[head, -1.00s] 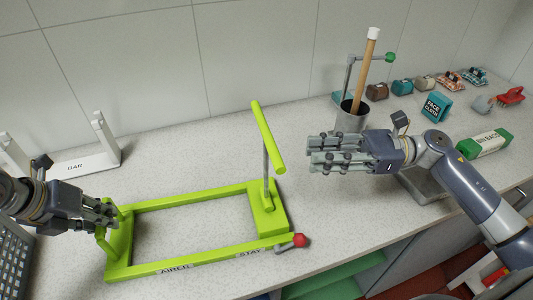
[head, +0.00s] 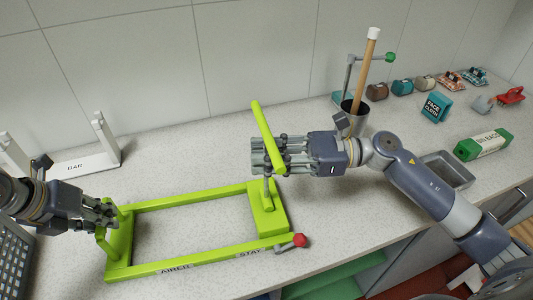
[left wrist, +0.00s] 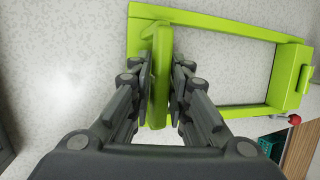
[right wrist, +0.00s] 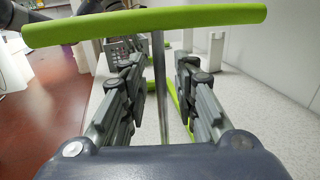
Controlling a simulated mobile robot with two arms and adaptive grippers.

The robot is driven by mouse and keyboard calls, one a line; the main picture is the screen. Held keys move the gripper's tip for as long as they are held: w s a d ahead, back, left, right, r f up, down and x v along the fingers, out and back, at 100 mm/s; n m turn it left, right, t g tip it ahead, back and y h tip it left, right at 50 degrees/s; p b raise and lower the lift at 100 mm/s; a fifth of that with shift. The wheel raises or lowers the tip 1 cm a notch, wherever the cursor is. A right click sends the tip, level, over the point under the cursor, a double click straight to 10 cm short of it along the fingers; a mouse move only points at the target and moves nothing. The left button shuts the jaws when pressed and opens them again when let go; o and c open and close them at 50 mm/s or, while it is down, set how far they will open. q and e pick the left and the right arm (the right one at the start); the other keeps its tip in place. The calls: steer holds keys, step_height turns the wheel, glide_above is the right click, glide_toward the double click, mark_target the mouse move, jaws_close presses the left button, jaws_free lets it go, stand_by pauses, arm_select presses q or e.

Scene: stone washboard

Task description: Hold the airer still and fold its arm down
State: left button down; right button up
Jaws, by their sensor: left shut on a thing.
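The lime green airer (head: 190,198) lies on the worktop as a rectangular frame, marked AIRER and STAY along its near side. Its arm stands upright at the right end, a grey post topped by a green bar (head: 266,135). A red knob (head: 300,240) sits at the near right corner. My left gripper (head: 112,212) is shut on the green handle (left wrist: 158,75) at the airer's left end. My right gripper (head: 262,155) is open at the arm; in the right wrist view the grey post (right wrist: 160,85) stands between its fingers, with the bar above them.
A metal pot (head: 353,115) with a wooden stick stands behind my right gripper. A grey tray (head: 447,168) and a green-and-white box (head: 482,145) lie to the right. A white BAR stand (head: 80,163) is at the back left.

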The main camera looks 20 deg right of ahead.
arm_select(q)
steer(key=shift+s+f, duration=0.2)
steer(key=shift+f, duration=0.15)
arm_select(e)
steer(key=shift+c, duration=0.2)
jaws_close()
steer(key=shift+a, duration=0.1)
